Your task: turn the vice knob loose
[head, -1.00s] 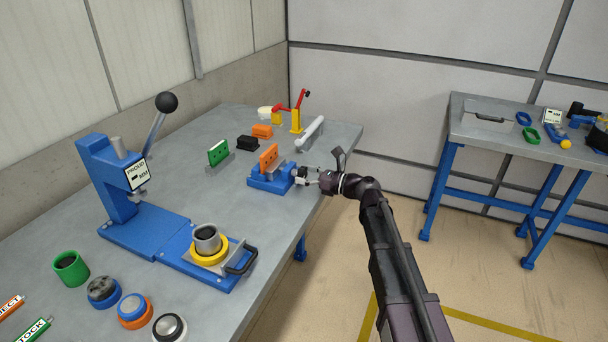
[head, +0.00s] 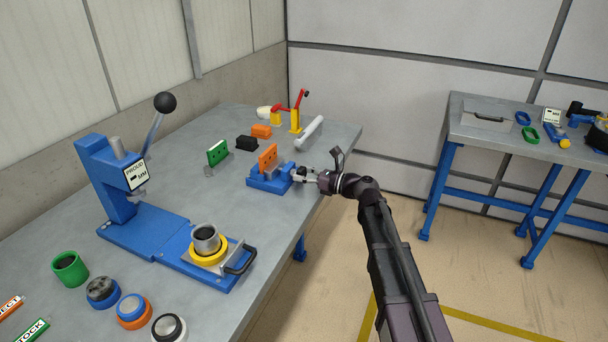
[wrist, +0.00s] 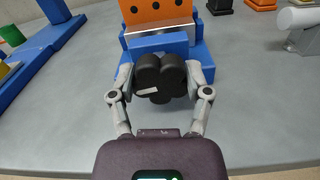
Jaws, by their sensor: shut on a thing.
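The blue vice (head: 268,181) sits near the right edge of the grey workbench, with an orange plate (head: 268,158) with holes standing in its jaws. In the wrist view the vice (wrist: 200,57) is straight ahead, with the orange plate (wrist: 160,12) above it. The black lobed vice knob (wrist: 160,74) faces me, with a light mark on its lower left lobe. My gripper (wrist: 160,80) is shut on the knob, one finger on each side. In the head view my gripper (head: 300,174) reaches the vice from the right; the knob is mostly hidden there.
A blue press (head: 120,195) with a black-balled lever stands to the left. A second bench (head: 480,125) stands far right, with open floor between.

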